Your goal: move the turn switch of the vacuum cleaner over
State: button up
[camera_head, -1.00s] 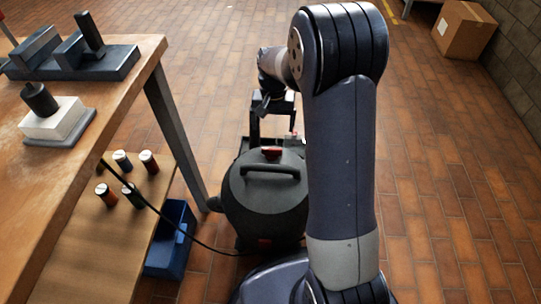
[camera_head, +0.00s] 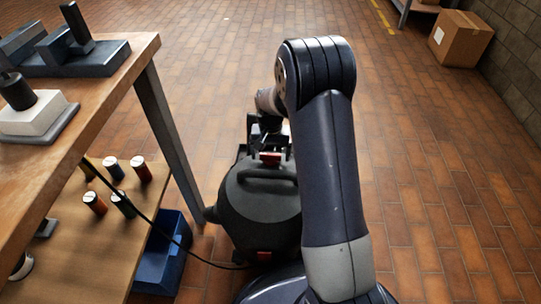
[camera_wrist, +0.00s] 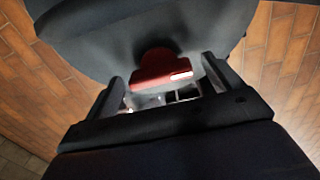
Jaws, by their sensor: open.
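The vacuum cleaner (camera_head: 255,212) is a dark grey rounded drum with a black carry handle on its lid, standing on the floor left of my arm. A red part (camera_head: 270,158) that looks like the turn switch sits on its far side, behind the handle. In the wrist view this red part (camera_wrist: 160,68) has a rounded top and a wide straight bar. My gripper (camera_wrist: 164,82) is open, with one finger on each side of the bar; I cannot tell whether either touches it. In the head view my gripper (camera_head: 265,138) is small and partly hidden.
A wooden workbench (camera_head: 105,98) with tools stands at left; its leg (camera_head: 168,130) is close to the cleaner. A lower shelf (camera_head: 85,250) holds several small cylinders. A blue bin (camera_head: 165,255) and a black cable lie beside the cleaner. Open tiled floor lies right; a cardboard box (camera_head: 460,38) stands far off.

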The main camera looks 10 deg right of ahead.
jog(key=shift+c, duration=0.6)
jog(key=c, duration=0.9)
jog(key=shift+o, duration=0.2)
jog(key=shift+n+p, duration=0.3)
jog(key=n+p, duration=0.1)
jog(key=n, duration=0.1)
jog(key=shift+r+n+p, duration=0.1)
jog(key=shift+n+p, duration=0.3)
jog(key=n+p, duration=0.2)
jog(key=n, duration=0.3)
jog(key=n+p, duration=0.1)
jog(key=n, duration=0.4)
jog(key=shift+n+p, duration=0.55)
jog(key=shift+n, duration=1.65)
